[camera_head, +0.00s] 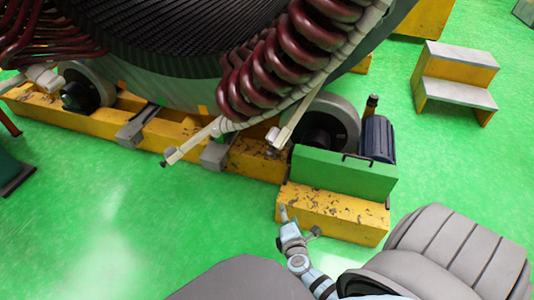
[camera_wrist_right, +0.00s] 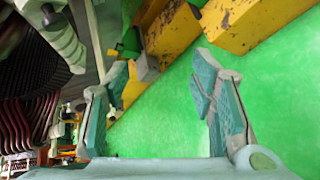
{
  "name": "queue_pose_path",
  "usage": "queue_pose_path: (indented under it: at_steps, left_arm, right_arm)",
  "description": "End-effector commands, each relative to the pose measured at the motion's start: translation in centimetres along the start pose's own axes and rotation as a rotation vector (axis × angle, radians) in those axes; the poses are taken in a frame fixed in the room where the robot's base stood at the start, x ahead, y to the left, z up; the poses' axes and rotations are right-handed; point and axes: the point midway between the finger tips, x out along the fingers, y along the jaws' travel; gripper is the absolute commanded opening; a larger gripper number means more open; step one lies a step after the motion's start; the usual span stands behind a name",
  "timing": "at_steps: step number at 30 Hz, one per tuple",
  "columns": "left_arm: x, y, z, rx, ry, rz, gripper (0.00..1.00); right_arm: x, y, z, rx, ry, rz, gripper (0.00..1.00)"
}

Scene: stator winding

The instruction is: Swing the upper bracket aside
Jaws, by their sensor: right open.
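My right gripper (camera_head: 298,224) is at the lower middle of the head view, beside the yellow base block and above the green floor. It is open and empty; in the right wrist view its two fingers (camera_wrist_right: 160,75) stand wide apart. A pale bar-shaped bracket (camera_head: 193,143) slants down-left from the end of the red coils in the head view. A second pale bracket (camera_head: 290,122) hangs to its right, near the roller. I cannot tell which is the upper bracket. The gripper is apart from both. My left gripper is not in view.
The stator (camera_head: 160,40) with dark red coils (camera_head: 290,60) rests on rollers (camera_head: 330,128) over a yellow beam (camera_head: 60,112). A green block and a motor (camera_head: 377,138) stand near the gripper. A yellow step (camera_head: 455,80) stands at right. Green floor is clear at lower left.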

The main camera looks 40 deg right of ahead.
Motion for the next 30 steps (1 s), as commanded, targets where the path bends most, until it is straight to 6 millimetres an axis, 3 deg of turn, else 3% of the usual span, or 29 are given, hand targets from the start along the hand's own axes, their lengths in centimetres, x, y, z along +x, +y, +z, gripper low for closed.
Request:
queue_pose_path:
  at_steps: [1,3,6,11,18,21,30]
  left_arm:
    - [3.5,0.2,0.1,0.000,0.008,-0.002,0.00]
    - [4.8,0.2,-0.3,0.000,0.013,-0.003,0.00]
    - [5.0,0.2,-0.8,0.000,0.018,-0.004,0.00]
    - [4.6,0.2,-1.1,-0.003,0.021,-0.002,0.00]
    - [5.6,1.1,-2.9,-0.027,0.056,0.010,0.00]
    - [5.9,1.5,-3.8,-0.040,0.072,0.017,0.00]
    - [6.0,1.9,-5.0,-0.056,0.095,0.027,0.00]
  right_arm:
    - [1.6,2.0,-0.4,-0.104,-0.052,0.132,0.51]
    - [1.6,6.7,0.3,-0.233,-0.132,0.282,0.51]
    - [1.3,10.4,1.0,-0.316,-0.195,0.380,0.51]
    - [3.6,12.3,1.6,-0.329,-0.202,0.389,0.51]
    - [10.1,14.8,2.3,-0.326,-0.199,0.387,0.51]
    - [12.0,15.6,2.6,-0.326,-0.198,0.385,0.51]
    - [13.9,16.6,2.9,-0.324,-0.196,0.383,0.51]
